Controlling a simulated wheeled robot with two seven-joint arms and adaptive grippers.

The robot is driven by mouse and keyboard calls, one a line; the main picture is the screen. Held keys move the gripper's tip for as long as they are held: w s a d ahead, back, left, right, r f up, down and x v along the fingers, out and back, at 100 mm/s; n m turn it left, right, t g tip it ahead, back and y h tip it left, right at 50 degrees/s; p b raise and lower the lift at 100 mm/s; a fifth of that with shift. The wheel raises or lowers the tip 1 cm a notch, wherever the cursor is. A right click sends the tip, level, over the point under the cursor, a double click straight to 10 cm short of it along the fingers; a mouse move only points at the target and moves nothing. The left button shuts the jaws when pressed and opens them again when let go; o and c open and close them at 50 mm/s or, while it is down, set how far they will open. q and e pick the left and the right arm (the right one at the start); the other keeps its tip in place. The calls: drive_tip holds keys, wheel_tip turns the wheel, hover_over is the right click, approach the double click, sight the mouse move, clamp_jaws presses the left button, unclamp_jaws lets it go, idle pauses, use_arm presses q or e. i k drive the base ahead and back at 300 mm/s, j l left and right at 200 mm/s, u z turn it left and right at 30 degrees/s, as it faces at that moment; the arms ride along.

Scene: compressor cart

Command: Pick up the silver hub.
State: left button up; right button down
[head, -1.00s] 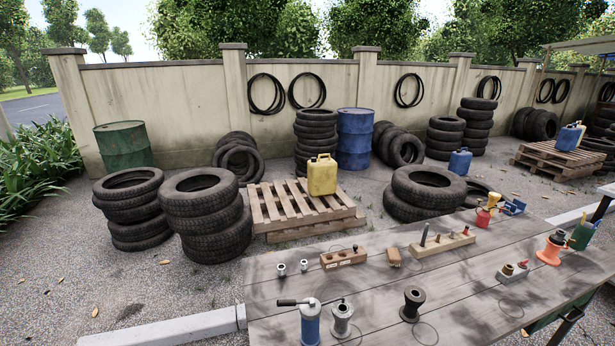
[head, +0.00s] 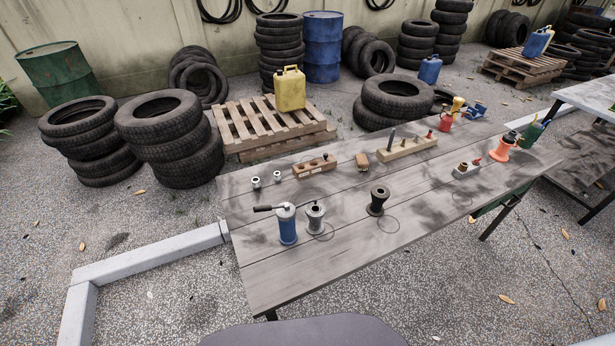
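The silver hub (head: 315,218) is a flanged, spool-shaped metal piece. It stands upright near the front left part of the grey wooden table (head: 330,260). A blue cylinder with a black side handle (head: 287,226) stands close to its left. A similar dark hub (head: 377,202) stands apart to its right. Neither of my grippers is in view.
Behind the hub are two small silver fittings (head: 256,183), a wooden block with holes (head: 314,168) and a longer block with upright pegs (head: 407,148). An orange spool (head: 502,146) is at the right. The table in front of the hub is bare.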

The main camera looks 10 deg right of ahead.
sight(314, 226)
drive_tip(key=j+z, duration=0.15)
drive_tip(key=j, duration=0.3)
drive_tip(key=k+j+z, duration=0.2)
drive_tip(key=j, duration=0.25)
drive_tip(key=j+z, duration=0.15)
drive_tip(key=j, duration=0.25)
drive_tip(key=k+j+z, duration=0.15)
drive_tip(key=j, duration=0.3)
